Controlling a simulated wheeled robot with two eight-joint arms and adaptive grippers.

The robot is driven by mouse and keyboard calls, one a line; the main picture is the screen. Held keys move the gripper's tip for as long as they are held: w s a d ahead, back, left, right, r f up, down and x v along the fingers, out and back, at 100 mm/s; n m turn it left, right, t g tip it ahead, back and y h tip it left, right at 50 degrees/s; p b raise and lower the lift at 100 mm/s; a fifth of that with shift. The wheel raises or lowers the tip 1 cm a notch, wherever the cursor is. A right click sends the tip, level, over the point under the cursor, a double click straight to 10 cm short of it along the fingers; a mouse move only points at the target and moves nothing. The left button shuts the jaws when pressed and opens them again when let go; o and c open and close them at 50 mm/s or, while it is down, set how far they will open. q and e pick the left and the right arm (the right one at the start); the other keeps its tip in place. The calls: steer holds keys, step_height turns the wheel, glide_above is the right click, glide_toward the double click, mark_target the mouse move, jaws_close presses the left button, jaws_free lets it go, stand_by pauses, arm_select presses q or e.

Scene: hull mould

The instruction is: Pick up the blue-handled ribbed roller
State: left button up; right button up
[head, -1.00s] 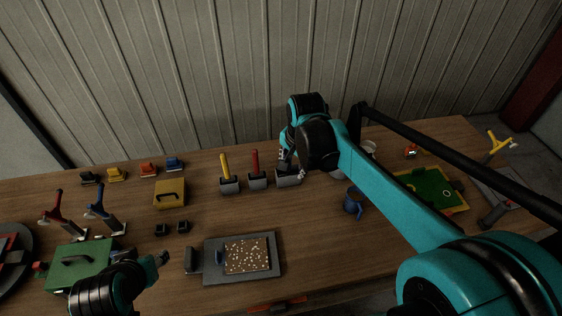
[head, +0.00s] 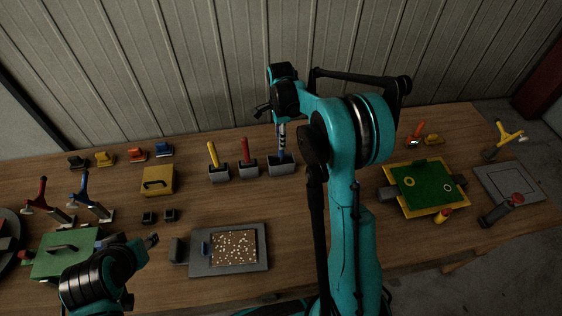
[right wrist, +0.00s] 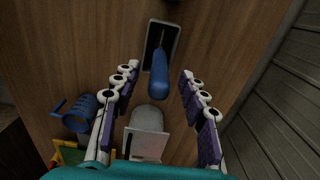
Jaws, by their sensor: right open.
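A tool with a blue handle (head: 282,153) stands upright in a grey holder (head: 282,169), at the right end of a row beside a red-handled and a yellow-handled one. Its lower end is hidden in the holder, so I cannot see ribs. In the right wrist view the blue handle (right wrist: 159,78) lies between the fingers of my right gripper (right wrist: 156,74), which is open with a gap on both sides. In the head view the right gripper (head: 282,138) is just above the handle. My left gripper (head: 150,241) is low at the left, its jaws unclear.
Another blue-handled tool (head: 86,190) stands at the left near a green box (head: 65,262). A grey board (head: 230,265) lies in front. In the right wrist view a blue mug (right wrist: 78,116) and a pale rounded object (right wrist: 146,121) are close to the gripper.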

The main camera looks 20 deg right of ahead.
mark_target(281, 152)
step_height(281, 152, down, 4)
steer(key=shift+r+b, duration=0.25)
steer(key=shift+b, duration=0.15)
steer(key=shift+r, duration=0.1)
jaws_close()
